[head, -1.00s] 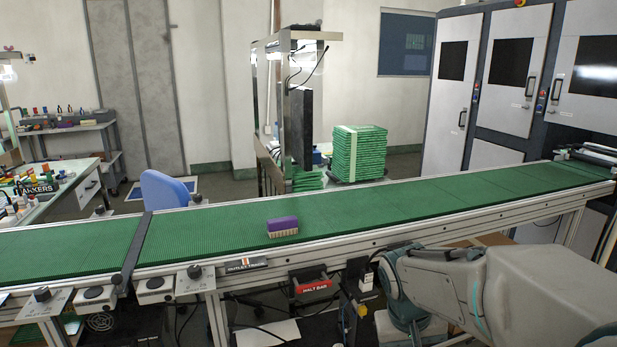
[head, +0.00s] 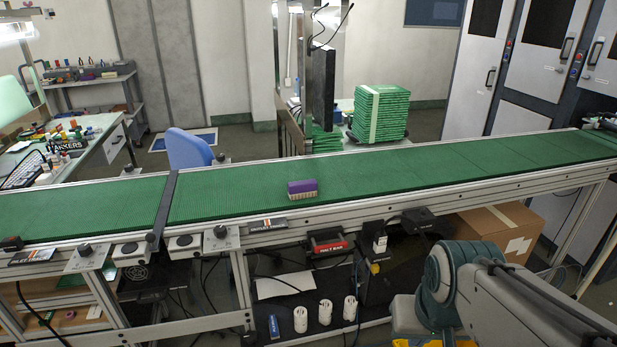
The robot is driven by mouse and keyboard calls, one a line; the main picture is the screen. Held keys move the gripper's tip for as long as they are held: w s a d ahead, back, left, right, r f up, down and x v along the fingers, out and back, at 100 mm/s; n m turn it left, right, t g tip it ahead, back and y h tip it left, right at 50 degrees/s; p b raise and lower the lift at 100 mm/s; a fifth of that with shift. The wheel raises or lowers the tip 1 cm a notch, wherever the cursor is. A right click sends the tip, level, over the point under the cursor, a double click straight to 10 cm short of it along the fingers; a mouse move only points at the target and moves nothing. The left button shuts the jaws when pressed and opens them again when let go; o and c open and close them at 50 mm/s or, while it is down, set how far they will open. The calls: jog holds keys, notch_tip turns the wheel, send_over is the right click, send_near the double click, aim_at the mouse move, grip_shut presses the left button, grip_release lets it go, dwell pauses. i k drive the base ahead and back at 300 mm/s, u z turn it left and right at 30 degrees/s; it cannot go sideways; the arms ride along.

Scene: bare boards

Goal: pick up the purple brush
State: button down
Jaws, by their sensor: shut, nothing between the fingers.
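The purple brush (head: 302,187) lies on the green conveyor belt (head: 400,171), near the belt's front edge and close to the middle of the head view. Its purple back is on top and its pale bristles face down onto the belt. Nothing touches it apart from the belt. My gripper is out of the picture. Only links of my arm show at the lower right, in front of the conveyor and well apart from the brush.
A metal rail runs along the belt's front, with a red-marked halt bar box (head: 328,244) below. A stack of green boards (head: 379,114) and a blue chair (head: 188,149) stand behind. A cardboard box (head: 497,235) is under the conveyor. The belt around the brush is clear.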

aim_at(307, 188)
jog(key=z, duration=1.75)
jog(key=k, duration=0.85)
jog(key=u, duration=1.45)
jog(key=i, duration=2.05)
jog(key=u, duration=0.35)
